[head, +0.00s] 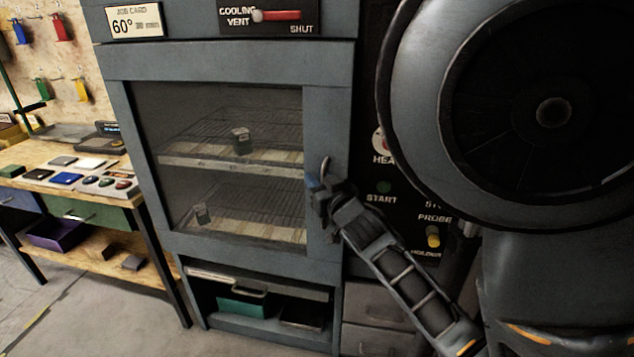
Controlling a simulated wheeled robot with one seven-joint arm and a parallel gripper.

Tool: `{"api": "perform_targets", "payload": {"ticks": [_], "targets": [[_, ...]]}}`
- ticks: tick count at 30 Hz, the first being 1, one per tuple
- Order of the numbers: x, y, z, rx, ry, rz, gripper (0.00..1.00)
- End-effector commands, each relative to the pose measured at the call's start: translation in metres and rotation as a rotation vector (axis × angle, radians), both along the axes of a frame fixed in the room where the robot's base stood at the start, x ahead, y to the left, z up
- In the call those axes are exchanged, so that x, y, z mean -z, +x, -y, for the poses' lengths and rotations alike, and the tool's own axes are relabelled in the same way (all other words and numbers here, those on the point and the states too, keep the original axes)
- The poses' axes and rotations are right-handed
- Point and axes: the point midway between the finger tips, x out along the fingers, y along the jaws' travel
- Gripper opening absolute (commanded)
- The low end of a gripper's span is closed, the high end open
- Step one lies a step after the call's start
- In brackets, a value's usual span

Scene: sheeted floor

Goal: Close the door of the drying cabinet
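The drying cabinet's door (328,118) has a blue-grey frame around a glass pane, with wire shelves and two small dark containers behind it. It looks flush with the cabinet front, or nearly so; I cannot tell whether it is fully shut. A curved handle (325,168) stands on the door's right side. My gripper (318,190) is at the handle's lower end, touching it or very close. Its fingers are small and partly hidden, so I cannot tell whether they grip the handle.
A control panel (383,187) is right of the door, partly hidden by my body. A cooling vent slider (278,15) is above. An open shelf with a green bin (243,303) is below. A wooden workbench (100,195) stands left, with bare floor in front.

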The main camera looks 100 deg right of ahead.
Motion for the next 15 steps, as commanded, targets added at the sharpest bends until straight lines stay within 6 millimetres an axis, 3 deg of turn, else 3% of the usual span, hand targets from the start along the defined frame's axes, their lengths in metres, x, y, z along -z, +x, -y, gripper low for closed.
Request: {"api": "perform_targets", "payload": {"ticks": [1, 10, 11, 15], "targets": [[-0.0020, -0.0115, 0.0118, 0.054, 0.008, -0.016, 0.00], [-0.0024, -0.0114, 0.0119, 0.054, 0.006, -0.016, 0.00], [-0.0025, -0.0111, 0.0119, 0.053, 0.006, -0.016, 0.24], [-0.0022, -0.0115, 0.0119, 0.054, 0.007, -0.014, 0.38]]}}
